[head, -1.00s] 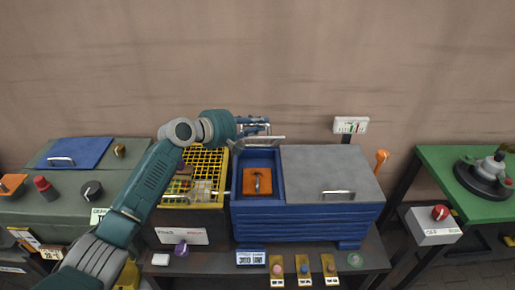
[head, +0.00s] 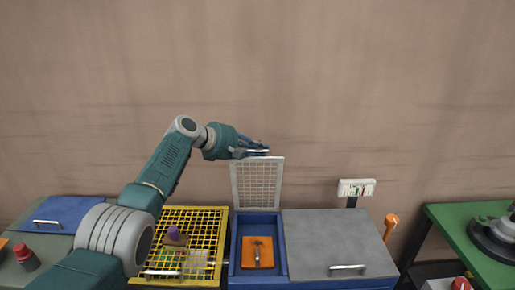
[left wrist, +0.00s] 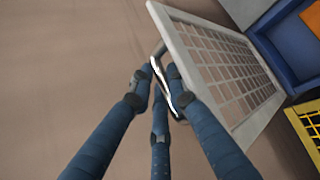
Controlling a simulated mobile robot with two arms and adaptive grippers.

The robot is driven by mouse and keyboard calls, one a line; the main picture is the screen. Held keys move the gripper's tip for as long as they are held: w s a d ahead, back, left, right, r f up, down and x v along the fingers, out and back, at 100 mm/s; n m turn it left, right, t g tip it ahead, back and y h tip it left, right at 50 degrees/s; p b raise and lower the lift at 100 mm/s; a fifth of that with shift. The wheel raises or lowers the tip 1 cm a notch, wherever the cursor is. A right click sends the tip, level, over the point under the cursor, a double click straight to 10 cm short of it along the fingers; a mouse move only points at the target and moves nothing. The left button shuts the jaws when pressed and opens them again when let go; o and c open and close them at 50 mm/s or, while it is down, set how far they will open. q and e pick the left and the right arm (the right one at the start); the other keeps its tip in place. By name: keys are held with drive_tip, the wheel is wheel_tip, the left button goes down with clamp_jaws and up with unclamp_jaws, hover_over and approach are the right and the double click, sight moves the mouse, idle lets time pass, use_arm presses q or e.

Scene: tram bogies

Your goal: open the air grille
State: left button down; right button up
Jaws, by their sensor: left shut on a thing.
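The air grille (head: 257,182) is a light grey mesh panel. It stands raised, about upright, at the back edge of a blue box compartment (head: 236,262), which lies open. My left gripper (head: 257,152) is at the grille's top edge, shut on its handle. In the left wrist view the fingers (left wrist: 163,84) close around the metal handle (left wrist: 158,66), and the grille's frame and mesh (left wrist: 222,62) extend to the right. An orange block (head: 247,256) with a small hammer-like item on it lies inside the compartment. My right gripper is out of view.
A yellow mesh-covered crate (head: 222,235) stands left of the compartment. A grey lid with a handle (head: 330,235) lies closed to the right. A gauge (head: 356,187) and an orange lever (head: 391,222) stand further right. The wall rises behind.

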use_arm(q)
drive_tip(key=shift+w+a+r, duration=0.1)
drive_tip(key=shift+w+r, duration=0.2)
drive_tip(key=shift+w, duration=0.2)
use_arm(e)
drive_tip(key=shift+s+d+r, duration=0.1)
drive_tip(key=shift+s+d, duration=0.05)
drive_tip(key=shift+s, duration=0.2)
use_arm(q)
drive_tip(key=c, duration=1.9)
unclamp_jaws()
drive_tip(key=shift+s+a+f, duration=0.1)
drive_tip(key=shift+s+a, duration=0.05)
drive_tip(key=shift+a, duration=0.05)
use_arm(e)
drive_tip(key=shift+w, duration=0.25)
